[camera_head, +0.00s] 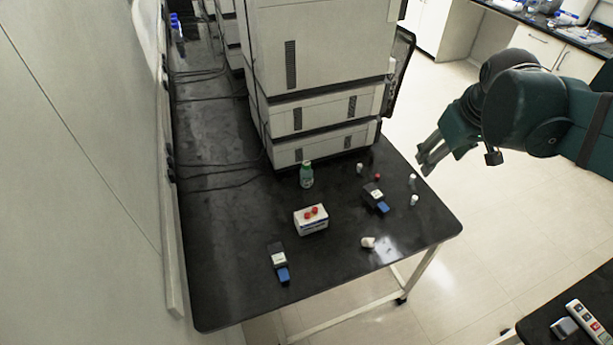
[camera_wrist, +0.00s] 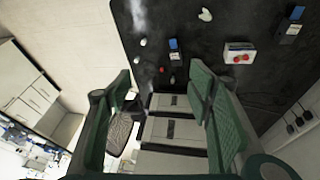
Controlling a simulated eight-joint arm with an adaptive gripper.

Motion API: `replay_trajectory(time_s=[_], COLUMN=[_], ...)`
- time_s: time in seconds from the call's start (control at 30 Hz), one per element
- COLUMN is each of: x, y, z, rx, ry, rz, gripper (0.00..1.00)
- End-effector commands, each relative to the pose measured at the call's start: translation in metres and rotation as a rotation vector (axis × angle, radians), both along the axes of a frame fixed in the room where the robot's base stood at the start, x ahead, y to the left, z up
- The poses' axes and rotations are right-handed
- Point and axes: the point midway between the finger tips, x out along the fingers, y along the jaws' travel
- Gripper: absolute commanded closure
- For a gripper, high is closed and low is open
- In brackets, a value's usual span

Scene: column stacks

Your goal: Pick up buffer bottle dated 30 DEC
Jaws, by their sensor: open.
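A green bottle with a white cap (camera_head: 307,175) stands upright on the black table, close in front of the large instrument stack. Any date on it is too small to read. I cannot make it out in the wrist view, where a finger may cover it. My gripper (camera_head: 424,157) is open and empty, above the table's right edge and well to the right of the bottle. In the wrist view, its two green fingers (camera_wrist: 160,72) are spread wide with nothing between them.
The instrument stack (camera_head: 318,110) stands at the back. A white box with red caps (camera_head: 311,222), two dark blue-ended items (camera_head: 376,198) (camera_head: 279,260), a white piece (camera_head: 368,242) and several small white pieces (camera_head: 413,200) lie around. The left table front (camera_head: 225,290) is clear.

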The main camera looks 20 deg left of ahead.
Motion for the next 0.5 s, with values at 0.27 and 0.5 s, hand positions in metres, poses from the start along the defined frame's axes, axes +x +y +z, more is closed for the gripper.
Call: replay_trajectory(time_s=[0.27,0.5], x=[0.038,0.067], y=[0.043,0.082], z=[-0.014,-0.031], rx=[-0.039,-0.072], ry=[0.035,0.065], rz=[0.122,0.228], gripper=[0.48,0.48])
